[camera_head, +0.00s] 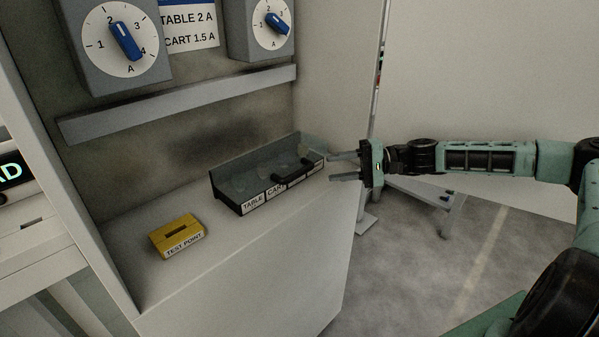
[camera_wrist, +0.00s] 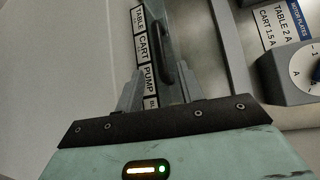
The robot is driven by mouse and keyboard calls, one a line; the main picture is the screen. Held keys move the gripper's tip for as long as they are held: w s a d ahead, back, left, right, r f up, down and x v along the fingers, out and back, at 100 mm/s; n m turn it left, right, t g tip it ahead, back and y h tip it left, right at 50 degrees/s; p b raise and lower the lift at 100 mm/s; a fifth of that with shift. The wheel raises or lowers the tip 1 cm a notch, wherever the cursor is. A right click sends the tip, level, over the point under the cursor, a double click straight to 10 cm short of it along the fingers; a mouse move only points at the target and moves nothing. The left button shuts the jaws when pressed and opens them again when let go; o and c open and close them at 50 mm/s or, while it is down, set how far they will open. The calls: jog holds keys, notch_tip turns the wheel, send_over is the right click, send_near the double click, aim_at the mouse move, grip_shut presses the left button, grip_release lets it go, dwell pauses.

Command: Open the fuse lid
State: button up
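The fuse box (camera_head: 236,207) is a long dark case on the grey bench ledge, with labels along its front; TABLE and CART are readable. A black bar handle (camera_head: 289,167) sits on the lid toward the right end. My gripper (camera_head: 333,168) is open and empty just right of the box, fingers pointing left at it. In the wrist view, the open fingers (camera_wrist: 158,88) point along the box, with the handle (camera_wrist: 162,58) ahead between their lines. I see no contact with the handle.
A yellow TEST POINT block (camera_head: 177,236) lies on the ledge left of the box. Two blue-knob dials (camera_head: 124,42) (camera_head: 272,24) and a grey rail (camera_head: 180,103) are on the wall above. A thin pole (camera_head: 378,75) stands behind my gripper.

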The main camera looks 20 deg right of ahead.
aim_at(304, 172)
jog(key=p+x, duration=0.1)
jog(key=x, duration=0.9)
jog(key=shift+f+p, duration=0.1)
jog(key=shift+p, duration=0.3)
grip_shut()
